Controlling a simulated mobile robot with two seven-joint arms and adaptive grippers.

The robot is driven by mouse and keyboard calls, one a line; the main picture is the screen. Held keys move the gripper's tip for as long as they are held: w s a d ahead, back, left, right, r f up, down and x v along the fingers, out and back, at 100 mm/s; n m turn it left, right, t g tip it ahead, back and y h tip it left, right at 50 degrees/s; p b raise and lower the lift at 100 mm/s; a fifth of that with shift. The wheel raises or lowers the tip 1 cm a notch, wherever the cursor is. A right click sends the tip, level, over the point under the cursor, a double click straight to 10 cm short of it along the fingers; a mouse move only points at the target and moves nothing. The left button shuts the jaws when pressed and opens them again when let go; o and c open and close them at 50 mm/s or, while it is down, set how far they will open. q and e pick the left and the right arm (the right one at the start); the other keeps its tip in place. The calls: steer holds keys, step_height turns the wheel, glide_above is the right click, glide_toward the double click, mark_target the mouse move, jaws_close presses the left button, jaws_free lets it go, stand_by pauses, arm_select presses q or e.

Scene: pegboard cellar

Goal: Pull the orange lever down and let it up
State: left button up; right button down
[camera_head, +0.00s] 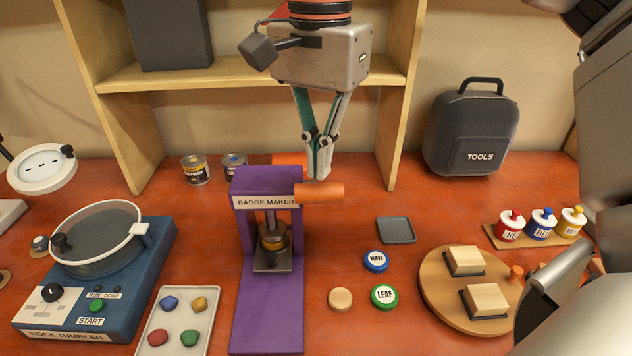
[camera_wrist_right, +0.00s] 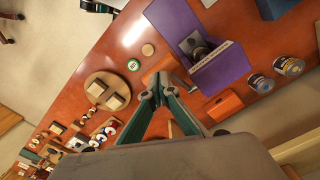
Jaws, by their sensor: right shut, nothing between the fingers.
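The purple badge maker (camera_head: 266,185) stands on the red-orange table. Its orange lever (camera_head: 320,193) is a thick bar sticking out to the right at the top of the press. My right gripper (camera_head: 319,176) points down with its fingers shut and empty, its tips just above or against the lever; I cannot tell if they touch. In the right wrist view the fingertips (camera_wrist_right: 163,82) lie close to the lever (camera_wrist_right: 154,70), partly covering it, beside the badge maker (camera_wrist_right: 220,68). My left gripper is not in view.
Loose round badges (camera_head: 384,296), a dark tray (camera_head: 396,230) and a wooden turntable (camera_head: 440,290) lie right of the press. The rock tumbler (camera_head: 100,270) and a parts tray (camera_head: 178,322) stand left. A toolbox (camera_head: 472,130) and two cans are behind.

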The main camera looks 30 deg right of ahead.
mark_target(320, 197)
steer(key=shift+f, duration=1.1)
steer(key=shift+s+a+f+b, duration=0.15)
steer(key=shift+s+f+b, duration=0.15)
steer(key=shift+f+b, duration=0.35)
steer(key=shift+s+a+f+b, duration=0.1)
steer(key=shift+s+f+b, duration=0.15)
steer(key=shift+f+b, duration=0.35)
steer(key=shift+f, duration=0.1)
steer(key=shift+s+f, duration=0.1)
steer(key=shift+f, duration=0.1)
steer(key=shift+s+a+f+b, duration=0.15)
steer(key=shift+f+b, duration=0.25)
steer(key=shift+f, duration=0.2)
steer(key=shift+s+a+f+b, duration=0.1)
steer(key=shift+f+b, duration=0.25)
steer(key=shift+f, duration=0.3)
